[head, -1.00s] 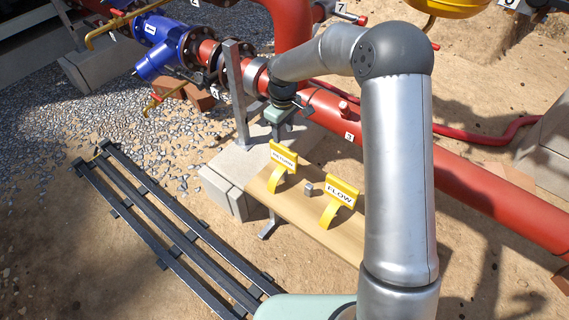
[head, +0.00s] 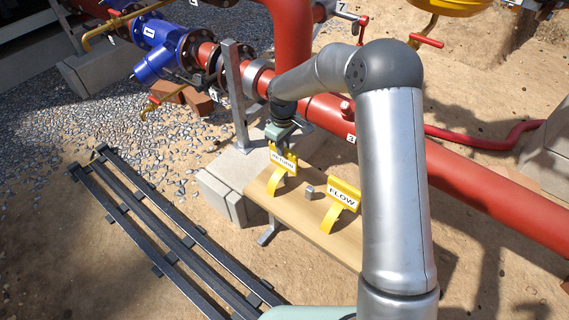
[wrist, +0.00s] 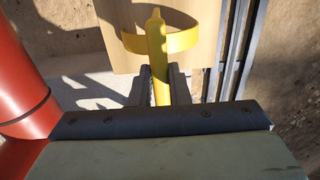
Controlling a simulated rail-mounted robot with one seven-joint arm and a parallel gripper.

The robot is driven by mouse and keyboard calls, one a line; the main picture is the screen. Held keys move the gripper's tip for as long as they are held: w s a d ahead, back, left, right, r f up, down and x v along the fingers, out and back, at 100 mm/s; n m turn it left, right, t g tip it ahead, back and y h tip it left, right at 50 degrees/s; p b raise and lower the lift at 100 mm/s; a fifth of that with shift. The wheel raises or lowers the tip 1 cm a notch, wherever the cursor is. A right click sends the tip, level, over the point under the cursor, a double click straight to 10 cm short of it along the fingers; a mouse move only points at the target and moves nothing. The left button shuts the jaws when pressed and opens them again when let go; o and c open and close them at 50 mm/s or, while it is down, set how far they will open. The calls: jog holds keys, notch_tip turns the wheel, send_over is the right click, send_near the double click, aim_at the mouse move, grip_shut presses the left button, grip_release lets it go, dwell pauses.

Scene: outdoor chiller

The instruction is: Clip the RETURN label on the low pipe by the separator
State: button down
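The yellow RETURN label (head: 283,161) stands on the wooden board, its lettered face toward the head camera. My gripper (head: 281,142) is close above and behind it, pointing down. In the wrist view, the dark fingers of my gripper (wrist: 160,82) stand on either side of the label's narrow yellow plate (wrist: 158,55), with a small gap between them. The label's curved clip (wrist: 190,40) spreads out beyond the fingertips. No firm grip on the plate shows. The yellow FLOW label (head: 344,196) stands to the right. The red low pipe (head: 330,115) runs behind the board.
A small grey block (head: 309,192) sits between the labels on the wooden board (head: 270,197). A grey metal post (head: 236,95) rises beside the pipe, by concrete blocks (head: 222,190). Dark rails (head: 170,225) lie on the ground at left. A blue separator-like fitting (head: 160,55) is upper left.

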jog(key=shift+r+p, duration=2.5)
jog(key=shift+r, duration=1.1)
jog(key=shift+f, duration=0.1)
jog(key=c, duration=2.1)
grip_release()
grip_shut()
